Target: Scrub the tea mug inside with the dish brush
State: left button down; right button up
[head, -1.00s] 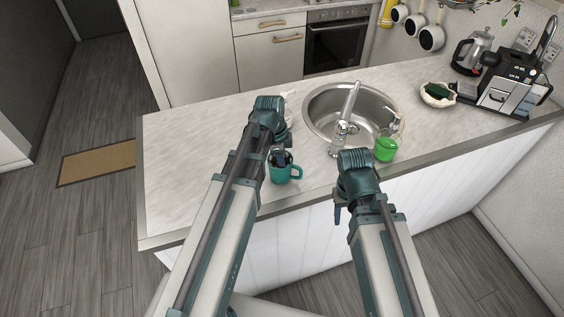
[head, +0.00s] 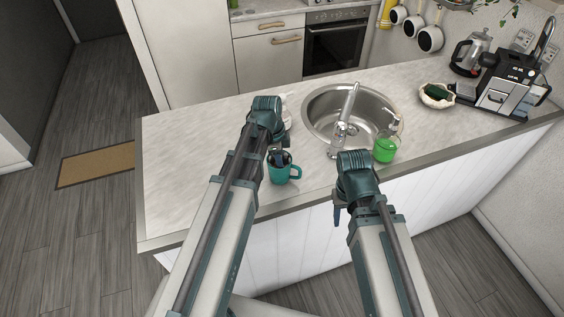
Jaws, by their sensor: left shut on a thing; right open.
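The teal tea mug (head: 287,175) stands upright on the counter near its front edge, its handle to the right. My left gripper (head: 280,158) is right at the mug's mouth, fingers pointing down. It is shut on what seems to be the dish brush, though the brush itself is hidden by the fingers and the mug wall. I cannot see how deep it reaches. My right gripper (head: 340,215) is open and empty, in front of the counter's front edge and below the sink.
A round steel sink (head: 315,112) with a faucet (head: 345,120) lies behind my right arm. A green soap bottle (head: 385,149) stands beside it. A white bowl (head: 430,99) and a coffee machine (head: 508,90) are at the right. White crockery (head: 287,121) is partly hidden behind my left arm. The left counter is clear.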

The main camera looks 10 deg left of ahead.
pick_arm(q)
jog(key=shift+s+d, duration=0.1)
jog(key=shift+s, duration=0.25)
jog(key=shift+d, duration=0.15)
jog(key=shift+w, duration=0.35)
dwell(0.3)
jog(key=shift+a, duration=0.25)
jog(key=shift+s, duration=0.25)
dwell(0.4)
jog(key=shift+s+d, duration=0.1)
jog(key=shift+w+d, duration=0.25)
dwell(0.5)
jog(key=shift+w+a, duration=0.2)
jog(key=shift+a, duration=0.15)
